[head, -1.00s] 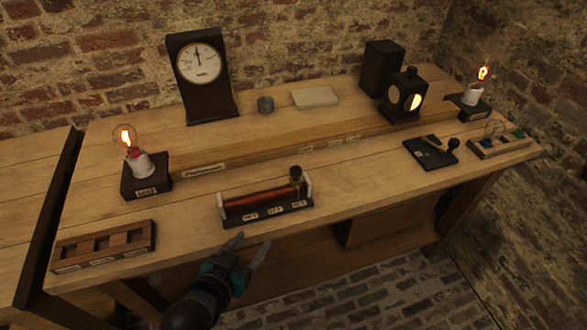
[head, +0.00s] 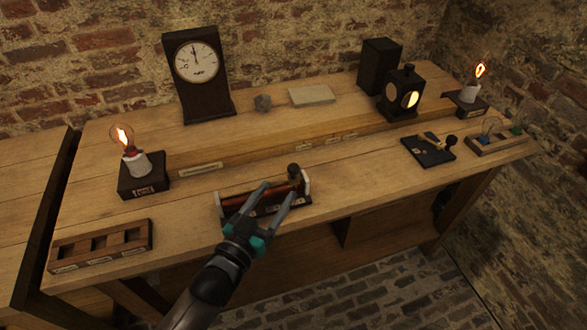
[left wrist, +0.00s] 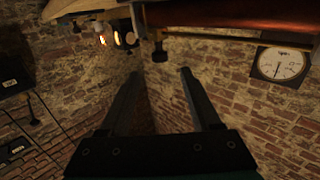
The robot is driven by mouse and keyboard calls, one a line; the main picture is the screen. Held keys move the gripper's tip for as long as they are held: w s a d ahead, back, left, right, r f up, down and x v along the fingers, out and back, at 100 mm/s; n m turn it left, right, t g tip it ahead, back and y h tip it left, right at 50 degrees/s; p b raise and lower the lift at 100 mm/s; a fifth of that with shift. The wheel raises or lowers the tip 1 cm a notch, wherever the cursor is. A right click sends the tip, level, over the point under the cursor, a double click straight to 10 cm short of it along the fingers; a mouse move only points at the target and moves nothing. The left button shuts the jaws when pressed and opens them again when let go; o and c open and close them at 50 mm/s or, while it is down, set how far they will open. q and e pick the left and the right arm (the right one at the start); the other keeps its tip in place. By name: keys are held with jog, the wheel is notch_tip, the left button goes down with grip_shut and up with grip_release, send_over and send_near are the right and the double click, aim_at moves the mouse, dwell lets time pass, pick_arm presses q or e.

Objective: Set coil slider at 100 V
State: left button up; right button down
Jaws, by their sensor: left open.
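The coil (head: 238,199) is a reddish-brown cylinder between pale end plates on a dark base near the bench's front edge. Its dark slider knob (head: 293,171) stands near the right end. Labels on the base front are partly covered by my gripper and unreadable. My left gripper (head: 288,186) is open and empty, its fingers reaching over the coil toward the knob. In the left wrist view the scene appears inverted: the coil (left wrist: 230,16) crosses the top and the knob (left wrist: 159,51) hangs just beyond the open fingertips (left wrist: 161,73), between them. My right gripper is not in view.
A dial instrument (head: 199,80) stands at the back left. Lit bulbs stand on the left (head: 136,164) and right (head: 470,92). A lantern (head: 402,95) and a key switch (head: 428,148) are right of the coil. A slotted wooden rack (head: 101,247) lies front left.

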aim_at(291, 172)
pick_arm(q)
jog(key=b+x, duration=0.1)
jog(key=x, duration=0.8)
jog(key=shift+b, duration=0.35)
jog(key=shift+c, duration=0.2)
grip_shut()
dwell(0.7)
